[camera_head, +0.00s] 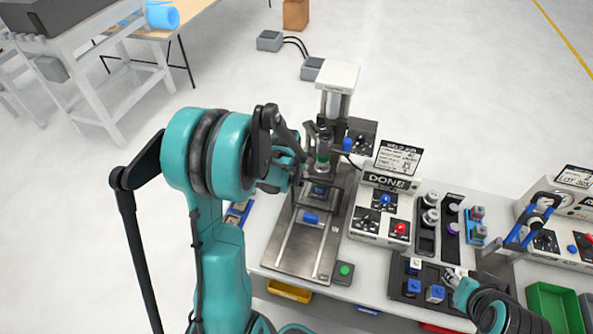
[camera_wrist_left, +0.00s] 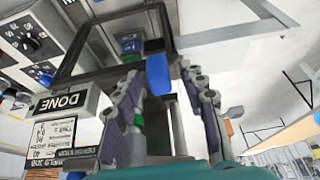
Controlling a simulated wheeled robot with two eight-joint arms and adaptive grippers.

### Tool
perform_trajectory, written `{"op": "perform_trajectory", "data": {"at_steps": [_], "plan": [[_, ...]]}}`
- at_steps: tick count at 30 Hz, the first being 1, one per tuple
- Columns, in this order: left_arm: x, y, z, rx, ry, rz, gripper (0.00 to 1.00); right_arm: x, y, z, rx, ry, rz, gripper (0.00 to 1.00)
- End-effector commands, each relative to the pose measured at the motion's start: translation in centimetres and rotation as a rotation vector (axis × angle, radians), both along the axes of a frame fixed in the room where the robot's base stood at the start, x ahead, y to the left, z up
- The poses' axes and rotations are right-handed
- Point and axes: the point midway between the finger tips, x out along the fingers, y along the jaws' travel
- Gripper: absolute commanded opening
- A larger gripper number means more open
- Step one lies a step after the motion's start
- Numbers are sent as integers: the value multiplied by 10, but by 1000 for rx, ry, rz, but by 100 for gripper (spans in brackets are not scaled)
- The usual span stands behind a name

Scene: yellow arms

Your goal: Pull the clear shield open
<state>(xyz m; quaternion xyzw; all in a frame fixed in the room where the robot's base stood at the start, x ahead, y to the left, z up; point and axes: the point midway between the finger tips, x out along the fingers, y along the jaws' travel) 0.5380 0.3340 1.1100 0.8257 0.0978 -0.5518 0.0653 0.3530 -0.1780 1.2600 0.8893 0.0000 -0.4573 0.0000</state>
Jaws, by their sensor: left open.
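The clear shield shows as a dark-edged frame (camera_wrist_left: 172,28) in the left wrist view; its pane is hard to make out. My left gripper (camera_wrist_left: 165,108) is open, with a finger on either side of the handle's line in the wrist view. I cannot tell whether it touches the handle. In the head view, the left gripper (camera_head: 328,146) is at the press (camera_head: 337,76), partly hiding the shield. My right gripper (camera_head: 455,274) is low at the right; its jaws are too small to read.
The control box with the DONE sign (camera_head: 388,182) stands close on the right. A black tray (camera_head: 425,274) with blue-and-white blocks is near the right gripper. A green bin (camera_head: 552,305) is at far right.

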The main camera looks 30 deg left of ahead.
Motion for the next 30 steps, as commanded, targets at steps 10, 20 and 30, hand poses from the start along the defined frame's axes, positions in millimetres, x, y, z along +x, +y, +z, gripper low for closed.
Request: {"op": "perform_trajectory", "data": {"at_steps": [10,20,30], "plan": [[0,0,0,0,0,0,0,0,0,0,0,0,0,40],[-7,28,-1,0,-1,5,0,0,0,-8,0,0,0,40],[-27,111,-1,0,-1,8,0,0,0,-25,0,0,0,40]]}}
